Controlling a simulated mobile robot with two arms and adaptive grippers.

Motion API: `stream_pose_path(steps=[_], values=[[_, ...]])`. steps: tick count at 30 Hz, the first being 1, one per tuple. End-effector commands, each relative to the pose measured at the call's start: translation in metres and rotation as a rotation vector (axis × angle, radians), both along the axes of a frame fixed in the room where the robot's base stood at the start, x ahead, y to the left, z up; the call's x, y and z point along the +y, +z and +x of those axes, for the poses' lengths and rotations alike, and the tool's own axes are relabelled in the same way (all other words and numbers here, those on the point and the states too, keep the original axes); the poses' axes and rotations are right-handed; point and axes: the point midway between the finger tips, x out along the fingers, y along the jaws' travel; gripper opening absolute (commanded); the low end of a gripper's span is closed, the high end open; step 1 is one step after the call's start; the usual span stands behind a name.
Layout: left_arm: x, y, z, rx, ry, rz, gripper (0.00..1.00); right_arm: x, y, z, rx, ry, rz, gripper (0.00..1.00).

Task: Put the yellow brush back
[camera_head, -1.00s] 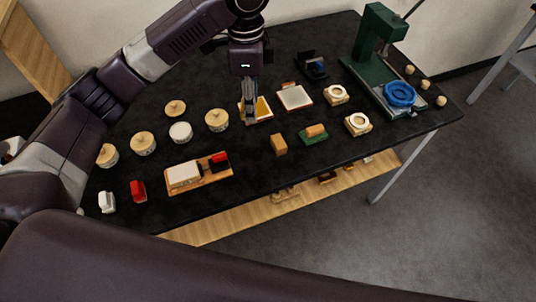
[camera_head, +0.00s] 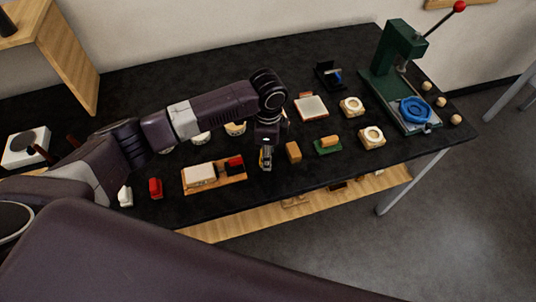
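I cannot make out a clear yellow brush. My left gripper (camera_head: 266,164) points down over the black table, between the wooden board and a tan block. A small yellowish patch shows at its fingers; I cannot tell whether it is a held thing or part of the gripper. The wooden board (camera_head: 213,185) bears a white slab (camera_head: 199,174) and a red and black piece (camera_head: 235,164). The tan block (camera_head: 293,152) stands right of the gripper. A red brush-like piece (camera_head: 155,187) and a white one (camera_head: 125,196) stand at the left front. My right gripper is not in view.
A green pad with a tan block (camera_head: 328,145), two pale ring-topped pieces (camera_head: 352,106) (camera_head: 371,137) and a framed white tile (camera_head: 311,106) stand right. A green press (camera_head: 397,52) with a blue dish (camera_head: 415,109) is at the far right.

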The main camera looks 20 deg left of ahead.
Motion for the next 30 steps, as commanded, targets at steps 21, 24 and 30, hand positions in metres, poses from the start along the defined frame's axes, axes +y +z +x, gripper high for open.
stream_pose_path(steps=[21, 24, 30], values=[[0.000, -0.014, 0.000, -0.001, -0.001, 0.000, 0.55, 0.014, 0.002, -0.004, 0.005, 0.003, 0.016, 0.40], [0.000, -0.014, 0.000, -0.001, -0.001, 0.000, 0.55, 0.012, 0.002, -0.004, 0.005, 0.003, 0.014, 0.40], [0.000, -0.010, 0.001, -0.003, -0.001, 0.000, 0.55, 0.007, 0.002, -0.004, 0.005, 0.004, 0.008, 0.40]])
